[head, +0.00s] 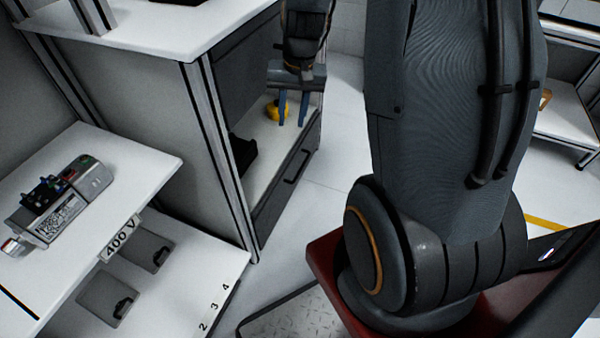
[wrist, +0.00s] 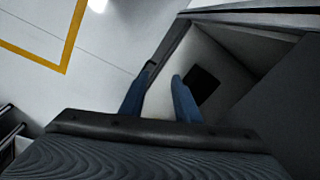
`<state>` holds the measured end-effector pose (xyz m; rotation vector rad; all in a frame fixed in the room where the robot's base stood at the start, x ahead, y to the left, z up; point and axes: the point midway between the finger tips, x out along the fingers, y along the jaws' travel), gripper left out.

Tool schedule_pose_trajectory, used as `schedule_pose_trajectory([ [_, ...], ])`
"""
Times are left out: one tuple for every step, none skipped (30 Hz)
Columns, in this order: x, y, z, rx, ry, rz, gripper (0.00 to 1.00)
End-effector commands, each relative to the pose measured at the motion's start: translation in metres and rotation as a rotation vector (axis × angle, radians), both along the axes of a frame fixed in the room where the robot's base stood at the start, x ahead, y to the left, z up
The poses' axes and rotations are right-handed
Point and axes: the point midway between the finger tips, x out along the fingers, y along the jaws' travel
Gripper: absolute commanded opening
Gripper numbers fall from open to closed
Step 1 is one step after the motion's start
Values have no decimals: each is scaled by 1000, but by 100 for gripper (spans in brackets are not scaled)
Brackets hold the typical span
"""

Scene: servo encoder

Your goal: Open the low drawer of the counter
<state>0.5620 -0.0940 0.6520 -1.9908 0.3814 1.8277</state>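The low drawer's dark grey front (head: 270,208) is at the bottom of the counter (head: 222,150), below an open compartment, and looks flush with the frame. Its dark bar handle (head: 297,166) shows in the head view. My gripper (head: 291,124) hangs pointing down at the compartment's opening, above the handle in the picture. Its two blue fingers are apart with nothing seen between them. In the wrist view my gripper (wrist: 162,74) is also open, with the left fingertip near a dark edge or bar. I cannot tell whether it touches.
A yellow object (head: 272,111) and a black box (head: 243,152) are in the compartment; the box also shows in the wrist view (wrist: 201,86). A white bench (head: 130,165) with a device (head: 62,207) stands at left. The floor (head: 325,195) before the counter is clear.

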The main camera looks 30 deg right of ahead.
Motion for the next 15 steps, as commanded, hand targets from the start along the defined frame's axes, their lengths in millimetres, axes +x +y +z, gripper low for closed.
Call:
schedule_pose_trajectory([
  [11,-7,-28,6,2,-25,29],
  [16,-11,-38,9,2,-39,29],
  [22,-16,-51,14,1,-58,29],
  [27,-19,-62,17,2,-73,29],
  [31,-23,-71,20,2,-86,29],
  [38,-28,-85,25,2,-104,29],
  [42,-32,-95,28,2,-119,29],
  [46,-36,-105,31,2,-133,29],
  [52,-41,-119,36,2,-151,29],
  [56,-45,-129,39,2,-165,29],
  [61,-49,-140,42,2,-179,29],
  [66,-55,-154,46,1,-198,29],
  [71,-59,-164,49,1,-212,29],
  [75,-63,-175,54,1,-226,29],
  [80,-69,-189,58,1,-245,29],
])
